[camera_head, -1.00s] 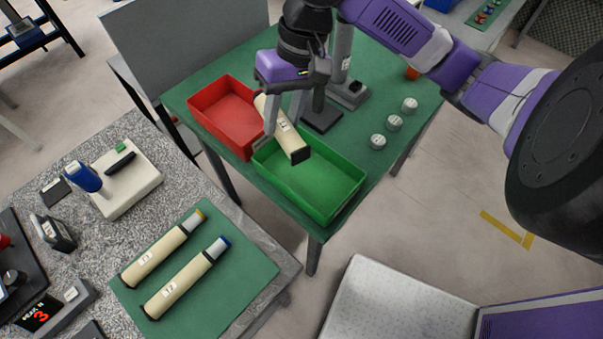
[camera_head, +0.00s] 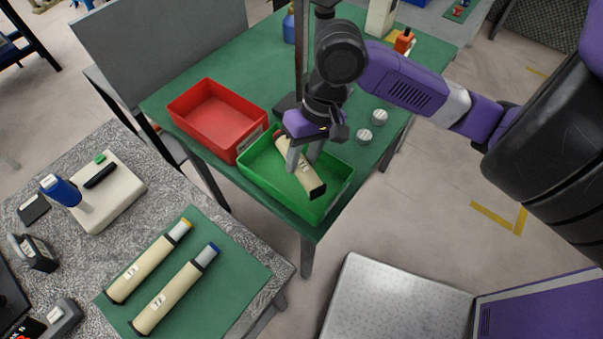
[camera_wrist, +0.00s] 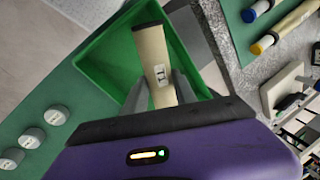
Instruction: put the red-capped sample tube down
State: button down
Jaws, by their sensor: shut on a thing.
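A cream sample tube (camera_head: 310,183) with a dark end and a white label is in my gripper (camera_head: 303,163). The tube is tilted, with its dark end lower, and it is in or just above the green tray (camera_head: 268,189). I cannot tell whether it touches the tray floor.
A red tray (camera_head: 215,116) stands left of the green one on the green table. White round pieces (camera_head: 379,117) lie to the right. Two more tubes, yellow-capped (camera_head: 146,264) and blue-capped (camera_head: 175,292), lie on a green mat on the grey bench.

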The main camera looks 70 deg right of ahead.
aim_at(298, 185)
jog(key=shift+f, duration=3.1)
jog(key=shift+f, duration=0.1)
jog(key=c, duration=1)
grip_release()
